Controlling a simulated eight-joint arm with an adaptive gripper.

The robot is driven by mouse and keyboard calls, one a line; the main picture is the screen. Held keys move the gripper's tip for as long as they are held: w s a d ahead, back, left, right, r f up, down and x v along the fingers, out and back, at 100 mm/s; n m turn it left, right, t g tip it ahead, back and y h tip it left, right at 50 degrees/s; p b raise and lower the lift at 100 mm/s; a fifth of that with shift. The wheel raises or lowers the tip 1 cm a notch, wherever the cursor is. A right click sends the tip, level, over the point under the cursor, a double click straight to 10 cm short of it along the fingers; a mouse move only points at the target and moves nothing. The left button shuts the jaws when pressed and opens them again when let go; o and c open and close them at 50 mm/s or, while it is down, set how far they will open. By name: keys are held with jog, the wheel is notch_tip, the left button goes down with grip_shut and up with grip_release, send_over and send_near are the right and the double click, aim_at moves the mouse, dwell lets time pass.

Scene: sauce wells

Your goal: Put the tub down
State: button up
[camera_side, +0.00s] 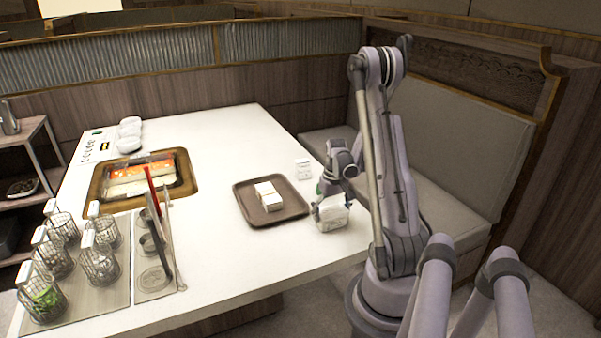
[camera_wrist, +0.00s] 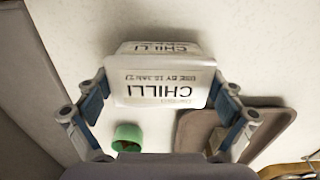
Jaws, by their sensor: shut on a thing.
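A white tub (camera_wrist: 165,78) with a label reading CHILLI and a use-by line sits between the fingers of my gripper (camera_wrist: 160,97) in the wrist view. In the side view the tub (camera_side: 332,219) is below my gripper (camera_side: 331,204), close to the right edge of the white table (camera_side: 225,255). My gripper is shut on the tub. I cannot tell whether its base touches the table.
A brown tray (camera_side: 291,209) with white blocks or tubs (camera_side: 268,196) lies left of the tub. A small green round container (camera_wrist: 128,133) is near the left finger in the wrist view. Wire baskets (camera_side: 103,262) and a sunken counter pan (camera_side: 185,180) stand further left.

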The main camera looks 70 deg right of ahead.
aim_at(331, 211)
jog(key=o, duration=1.1)
jog(key=shift+c, duration=0.2)
jog(key=shift+r, duration=0.1)
notch_tip(331, 211, up, 12)
jog(key=w+a+r+n+t+h, duration=0.1)
jog(key=w+a+r+n, duration=0.2)
jog(key=a, duration=0.5)
jog(key=w+a+r+n+t, duration=0.1)
jog(key=w+a+r+t, duration=0.1)
jog(key=w+a, duration=0.35)
jog(key=w+a+r+n+t+h, duration=0.1)
jog(key=w+a+r+n, duration=0.15)
jog(key=a, duration=0.75)
jog(key=s+a+r+n+t+y, duration=0.1)
jog(key=a+n+t+y, duration=0.1)
jog(key=a, duration=0.9)
jog(key=shift+r+t, duration=0.15)
jog(key=shift+t, duration=0.45)
jog(key=shift+s+n, duration=0.1)
jog(key=shift+n, duration=0.15)
